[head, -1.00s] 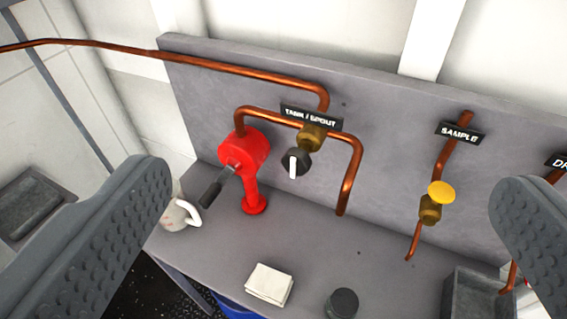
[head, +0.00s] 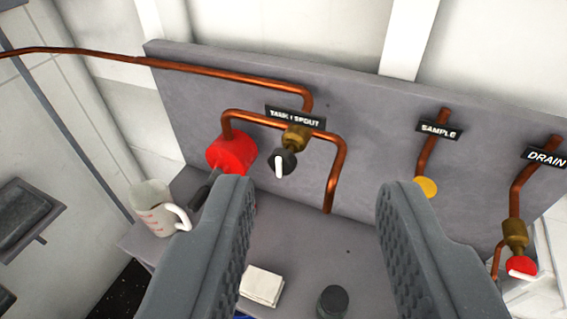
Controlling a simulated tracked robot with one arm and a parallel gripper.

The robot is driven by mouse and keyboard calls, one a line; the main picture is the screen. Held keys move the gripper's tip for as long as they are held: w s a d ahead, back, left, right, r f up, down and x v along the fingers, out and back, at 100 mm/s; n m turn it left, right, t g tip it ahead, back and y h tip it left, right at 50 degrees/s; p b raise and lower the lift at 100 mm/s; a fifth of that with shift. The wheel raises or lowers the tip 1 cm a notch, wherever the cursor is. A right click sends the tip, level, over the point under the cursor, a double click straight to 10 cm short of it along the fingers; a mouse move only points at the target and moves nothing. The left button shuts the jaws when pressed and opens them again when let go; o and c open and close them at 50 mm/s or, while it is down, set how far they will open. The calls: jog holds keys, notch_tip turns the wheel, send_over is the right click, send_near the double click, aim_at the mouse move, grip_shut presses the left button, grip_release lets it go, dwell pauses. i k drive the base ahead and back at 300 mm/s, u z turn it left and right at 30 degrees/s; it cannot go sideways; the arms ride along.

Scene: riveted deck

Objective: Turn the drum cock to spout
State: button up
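The cock under the TANK / SPOUT label (head: 294,117) has a brass body (head: 297,138) and a black knob (head: 287,165) with a white pointer bar. The bar points roughly straight down in the picture. The cock sits on copper pipe on the grey back panel. My gripper (head: 315,190) is open and empty, its two grey ribbed fingers wide apart. The knob appears between the fingers, nearer the left one and a little above its tip. No finger appears to touch it. The red hand pump (head: 230,152) is partly hidden behind the left finger.
A measuring jug (head: 152,212) stands left of the pump. The yellow SAMPLE knob (head: 427,187) is partly behind the right finger. A red DRAIN knob (head: 521,267) is far right. A folded white cloth (head: 262,286) and a black round object (head: 332,301) lie on the bench.

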aim_at(282, 161)
jog(key=k, duration=1.1)
jog(key=u, duration=0.7)
jog(key=i, duration=2.05)
jog(key=z, duration=0.8)
